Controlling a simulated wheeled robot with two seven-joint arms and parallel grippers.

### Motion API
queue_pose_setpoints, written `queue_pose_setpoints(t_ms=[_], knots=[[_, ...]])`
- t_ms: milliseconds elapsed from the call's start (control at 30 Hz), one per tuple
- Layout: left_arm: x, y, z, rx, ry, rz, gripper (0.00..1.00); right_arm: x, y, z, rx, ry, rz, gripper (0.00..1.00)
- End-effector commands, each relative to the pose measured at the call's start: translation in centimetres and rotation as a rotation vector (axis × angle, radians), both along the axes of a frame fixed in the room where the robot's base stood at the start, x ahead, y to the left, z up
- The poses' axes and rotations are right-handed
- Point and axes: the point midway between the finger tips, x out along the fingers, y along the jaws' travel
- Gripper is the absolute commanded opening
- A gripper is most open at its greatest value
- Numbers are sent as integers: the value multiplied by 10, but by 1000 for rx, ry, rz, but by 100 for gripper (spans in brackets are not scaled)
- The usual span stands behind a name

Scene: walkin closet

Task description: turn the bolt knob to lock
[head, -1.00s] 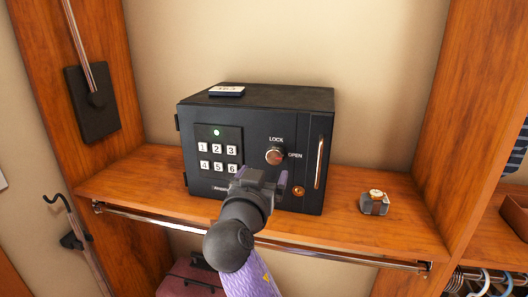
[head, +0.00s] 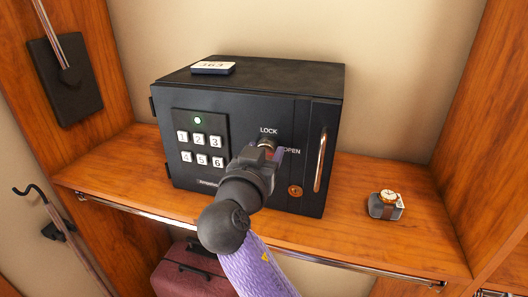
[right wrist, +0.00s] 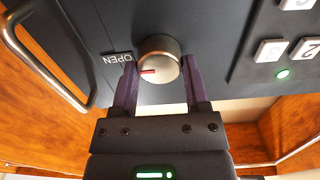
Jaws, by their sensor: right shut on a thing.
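A black safe (head: 240,90) stands on the wooden shelf. Its round silver bolt knob (head: 266,147) sits between the printed words LOCK above and OPEN to the right. In the right wrist view the knob (right wrist: 158,52) shows a red mark pointing at OPEN. My right gripper (head: 270,155) is at the safe front, hiding the lower part of the knob in the head view. In the right wrist view its two purple fingers (right wrist: 158,80) are on either side of the knob, shut on it. My left gripper is not in view.
The safe carries a keypad (head: 201,140) with a green light, an upright handle (head: 320,160) and a brass keyhole (head: 295,191). A watch on a stand (head: 386,205) is right of the safe. A rail runs below the shelf edge.

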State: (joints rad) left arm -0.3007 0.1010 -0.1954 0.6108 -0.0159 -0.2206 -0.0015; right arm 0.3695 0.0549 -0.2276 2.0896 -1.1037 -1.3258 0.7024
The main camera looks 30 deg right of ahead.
Motion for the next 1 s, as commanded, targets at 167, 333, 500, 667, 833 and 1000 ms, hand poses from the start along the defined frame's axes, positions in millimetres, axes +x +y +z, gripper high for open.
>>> queue_pose_setpoints(t_ms=[167,333,500,667,833,1000], knots=[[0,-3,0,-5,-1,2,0,0,0,0,0,0,1,18],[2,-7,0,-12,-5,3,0,0,0,0,-1,1,1,0],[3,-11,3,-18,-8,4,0,0,0,1,-18,23,1,0],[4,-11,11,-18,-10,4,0,1,0,2,-67,80,1,0],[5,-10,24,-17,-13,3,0,1,1,3,-154,183,1,0],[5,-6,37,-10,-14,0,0,1,1,3,-260,306,1,0]])
